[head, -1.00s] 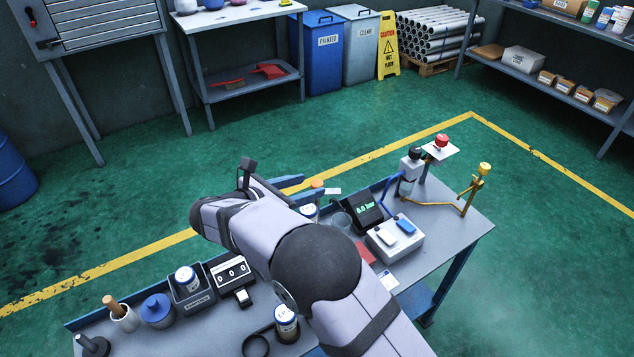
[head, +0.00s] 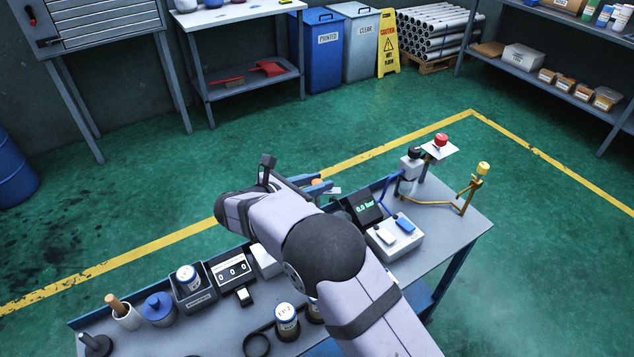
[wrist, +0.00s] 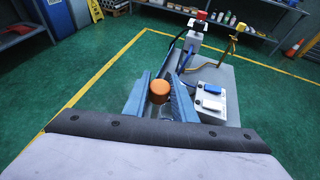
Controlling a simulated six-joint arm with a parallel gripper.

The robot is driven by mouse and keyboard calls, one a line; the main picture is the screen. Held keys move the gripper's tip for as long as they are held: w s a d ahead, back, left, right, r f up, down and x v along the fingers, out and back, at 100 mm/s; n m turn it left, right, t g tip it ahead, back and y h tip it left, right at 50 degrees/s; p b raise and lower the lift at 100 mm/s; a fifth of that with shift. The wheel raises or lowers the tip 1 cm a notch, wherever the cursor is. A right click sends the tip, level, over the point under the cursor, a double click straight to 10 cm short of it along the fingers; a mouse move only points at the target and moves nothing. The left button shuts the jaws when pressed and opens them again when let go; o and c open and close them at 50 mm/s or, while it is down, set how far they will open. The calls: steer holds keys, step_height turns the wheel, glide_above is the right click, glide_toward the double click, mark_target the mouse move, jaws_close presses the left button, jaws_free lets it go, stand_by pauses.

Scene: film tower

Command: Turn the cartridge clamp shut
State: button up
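An orange round knob (wrist: 159,91), which I take to be the clamp's turning part, stands between the two blue fingers of my gripper (wrist: 160,76) in the wrist view. The fingers are apart, with a gap showing beside the knob; I cannot tell whether either touches it. In the head view the knob (head: 317,182) shows only in part among the fingers. The clamp's body and any cartridge in it are hidden by my gripper and arm, so I cannot see how the clamp stands.
A pressure display reading 0.0 bar (head: 368,208) and a white box with blue and white buttons (head: 394,238) stand right of my gripper. Behind are a red button (head: 440,140) and a yellow-knobbed stand (head: 482,169). Jars and holders fill the bench's left part.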

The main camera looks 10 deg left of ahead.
steer(key=shift+r+m+h, duration=0.1)
steer(key=shift+m+h, duration=0.2)
steer(key=shift+w+m+g+h+p, duration=0.1)
steer(key=shift+m+g+h+p, duration=0.35)
steer(key=shift+m+g+h, duration=0.75)
steer(key=shift+m, duration=0.1)
steer(key=o, duration=1)
steer(key=shift+o, duration=0.2)
steer(key=b+v, duration=0.1)
steer(key=v, duration=0.6)
steer(key=shift+s, duration=0.2)
